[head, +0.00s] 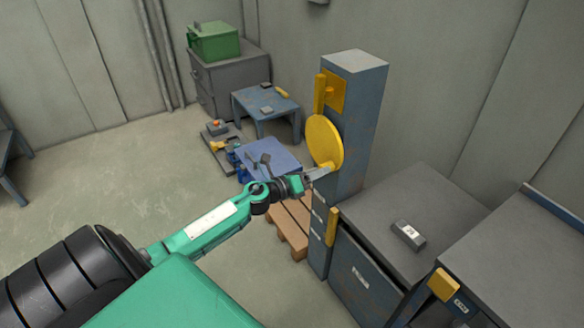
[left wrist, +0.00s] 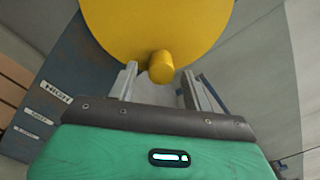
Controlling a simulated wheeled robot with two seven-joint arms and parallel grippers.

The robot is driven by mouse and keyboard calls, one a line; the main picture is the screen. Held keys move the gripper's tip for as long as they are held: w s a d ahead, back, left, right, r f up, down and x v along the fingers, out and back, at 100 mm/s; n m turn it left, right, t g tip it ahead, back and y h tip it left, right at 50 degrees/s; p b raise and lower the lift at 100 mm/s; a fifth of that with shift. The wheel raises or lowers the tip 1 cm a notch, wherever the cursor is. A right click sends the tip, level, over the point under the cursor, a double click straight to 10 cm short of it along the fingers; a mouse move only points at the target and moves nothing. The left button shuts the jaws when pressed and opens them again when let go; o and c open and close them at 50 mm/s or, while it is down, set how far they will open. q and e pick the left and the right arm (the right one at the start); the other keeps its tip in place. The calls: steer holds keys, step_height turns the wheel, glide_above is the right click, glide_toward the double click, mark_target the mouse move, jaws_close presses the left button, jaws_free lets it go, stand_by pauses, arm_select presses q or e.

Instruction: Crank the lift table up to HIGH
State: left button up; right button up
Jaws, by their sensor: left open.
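The crank is a yellow disc (head: 324,141) on the side of a blue-grey post (head: 352,110). It also fills the top of the left wrist view (left wrist: 155,22), with a short yellow knob (left wrist: 161,67) sticking out near its lower edge. My left gripper (head: 319,174) is at the disc's lower edge. In the left wrist view its two fingers (left wrist: 160,82) are open, one on each side of the knob; I cannot tell whether they touch it. Labels stand on the post, the top one reading HIGH (left wrist: 57,92). A low blue platform (head: 283,156) lies behind my gripper. My right gripper is out of view.
A wooden pallet (head: 289,230) lies left of the post's foot. Grey cabinets stand at right, one bearing a small grey box (head: 408,235). A blue table (head: 266,101) and a cabinet with a green box (head: 213,41) stand behind.

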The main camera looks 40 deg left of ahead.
arm_select(q)
steer(key=b+v, duration=0.1)
steer(key=v, duration=1.1)
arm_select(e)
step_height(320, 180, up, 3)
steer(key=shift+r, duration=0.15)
arm_select(q)
steer(key=shift+s, duration=0.1)
